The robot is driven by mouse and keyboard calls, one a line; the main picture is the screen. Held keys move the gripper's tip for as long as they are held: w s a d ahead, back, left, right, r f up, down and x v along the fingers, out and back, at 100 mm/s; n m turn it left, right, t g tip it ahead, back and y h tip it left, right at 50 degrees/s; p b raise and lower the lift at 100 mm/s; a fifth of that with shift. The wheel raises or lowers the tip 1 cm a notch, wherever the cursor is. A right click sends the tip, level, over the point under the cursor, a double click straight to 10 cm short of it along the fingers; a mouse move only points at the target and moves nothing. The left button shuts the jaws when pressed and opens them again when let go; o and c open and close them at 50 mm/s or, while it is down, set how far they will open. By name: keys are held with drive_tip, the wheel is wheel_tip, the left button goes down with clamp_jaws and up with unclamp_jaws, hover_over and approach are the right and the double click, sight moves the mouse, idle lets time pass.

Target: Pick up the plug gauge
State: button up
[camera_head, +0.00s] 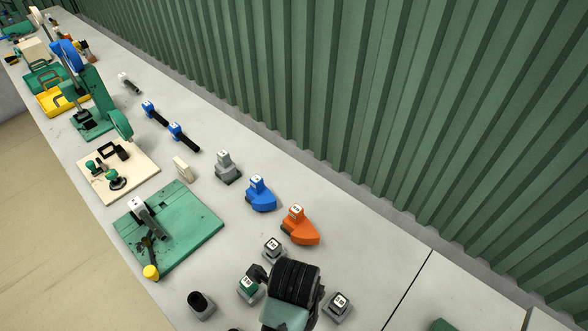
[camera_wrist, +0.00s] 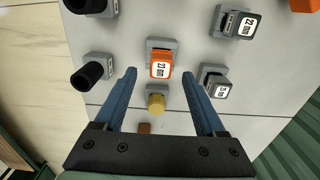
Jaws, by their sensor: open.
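My gripper (camera_wrist: 158,76) is open in the wrist view, its two blue fingers spread with nothing held. Ahead of and between the fingertips is an orange-edged block with a white 22 mm label (camera_wrist: 160,68) on a grey base. A yellow round-topped piece (camera_wrist: 155,102) on a grey base is between the fingers, nearer the palm. Black cylinders in grey holders (camera_wrist: 88,74) stand to the left; one shows in the head view (camera_head: 200,300). Which piece is the plug gauge I cannot tell for sure. In the head view, my wrist hides part of this area.
More labelled blocks stand close by, at right in the wrist view (camera_wrist: 215,82) and around my arm in the head view (camera_head: 338,305). Orange (camera_head: 300,228) and blue (camera_head: 260,195) pieces stand farther back. A green mat (camera_head: 195,215) lies left. A green corrugated wall (camera_head: 400,120) borders the table.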

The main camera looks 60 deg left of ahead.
drive_tip(key=shift+f+p, duration=0.65)
drive_tip(key=shift+f, duration=2.25)
clamp_jaws()
drive_tip(key=shift+a, duration=0.1)
